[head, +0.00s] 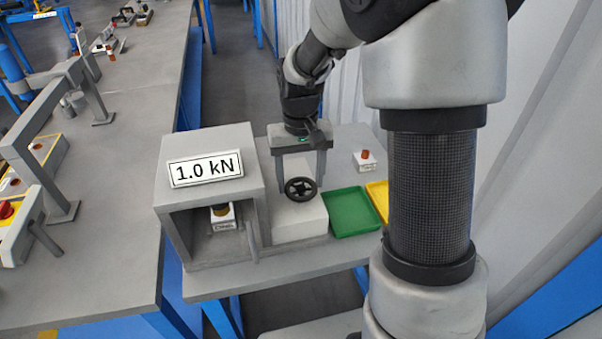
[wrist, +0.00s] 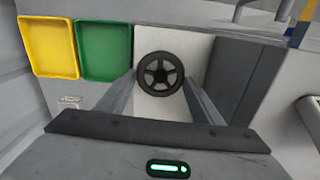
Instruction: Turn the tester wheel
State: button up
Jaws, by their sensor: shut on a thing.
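My gripper (head: 300,184) reaches over the block with one finger on each side of the wheel. In the wrist view my gripper (wrist: 160,78) has its fingertips at the left and right of the rim, shut on the wheel. The label on the housing (head: 206,169) reads 1.0 kN.
A green tray (head: 352,213) and a yellow tray (head: 378,196) lie to the right. A white piece with an orange top (head: 365,160) stands behind them.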

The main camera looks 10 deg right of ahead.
jog(key=n+p, duration=0.3)
jog(key=n, duration=0.4)
jog(key=shift+a+r, duration=0.15)
jog(key=n+p, duration=0.3)
jog(key=n, duration=0.3)
jog(key=shift+s+a+n+p, duration=0.1)
jog(key=shift+s+n+p, duration=0.05)
jog(key=shift+n+p, duration=0.25)
jog(key=n+p, duration=0.2)
jog(key=n, duration=0.1)
jog(key=shift+n, duration=0.3)
jog(key=shift+s+n+p, duration=0.15)
jog(key=shift+n+p, duration=1.2)
jog(key=shift+n, duration=0.45)
jog(key=o, duration=1)
jog(key=shift+o, duration=0.2)
